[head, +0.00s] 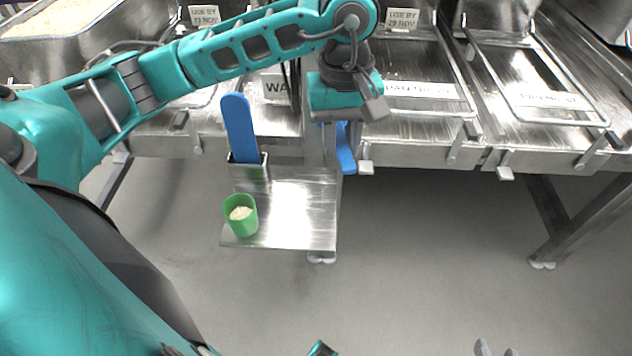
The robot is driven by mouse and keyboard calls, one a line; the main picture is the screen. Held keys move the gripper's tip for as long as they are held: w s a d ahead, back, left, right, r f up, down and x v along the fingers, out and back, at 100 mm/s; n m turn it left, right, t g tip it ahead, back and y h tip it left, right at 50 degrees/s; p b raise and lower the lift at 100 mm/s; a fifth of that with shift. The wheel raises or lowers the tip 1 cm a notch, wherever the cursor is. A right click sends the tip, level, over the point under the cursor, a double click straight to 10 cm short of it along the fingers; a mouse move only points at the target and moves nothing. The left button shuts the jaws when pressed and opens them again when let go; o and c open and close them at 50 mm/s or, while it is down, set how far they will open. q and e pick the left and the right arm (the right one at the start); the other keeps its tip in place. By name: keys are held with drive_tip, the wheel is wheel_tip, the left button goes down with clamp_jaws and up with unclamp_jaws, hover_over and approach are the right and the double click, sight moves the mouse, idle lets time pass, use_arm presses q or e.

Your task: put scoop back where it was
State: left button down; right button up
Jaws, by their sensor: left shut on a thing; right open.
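My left gripper (345,108) is above the right edge of a small metal shelf, pointing down. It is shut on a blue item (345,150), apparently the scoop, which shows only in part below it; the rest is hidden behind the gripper. A blue paddle-like handle (239,125) stands upright in a small metal holder (249,173) at the shelf's back left. A green cup (241,226) with rice in it stands at the shelf's front left. My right gripper (496,350) is open, with only its fingertips showing at the bottom edge.
The metal shelf (300,215) is bare in its middle and right. Behind it runs a steel counter (420,150) with wire frames (545,110) and labels. A tray of rice (75,20) is at the back left. The floor in front is clear.

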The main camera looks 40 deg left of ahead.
use_arm(q)
drive_tip(key=shift+s+a+f+n+b, duration=0.15)
drive_tip(key=shift+f+n+b, duration=0.15)
drive_tip(key=shift+f, duration=0.3)
drive_tip(key=shift+w+a+f+n+b, duration=0.1)
drive_tip(key=shift+f+n+b, duration=0.2)
drive_tip(key=shift+f, duration=0.3)
drive_tip(key=n+b, duration=0.1)
drive_tip(key=b, duration=0.3)
hover_over(329, 229)
wheel_tip(329, 229, down, 15)
drive_tip(key=shift+f, duration=0.7)
drive_tip(key=shift+f+b, duration=0.3)
drive_tip(key=shift+f, duration=0.05)
wheel_tip(329, 229, down, 4)
drive_tip(key=shift+r+b, duration=0.25)
drive_tip(key=shift+b, duration=0.2)
drive_tip(key=shift+t, duration=0.3)
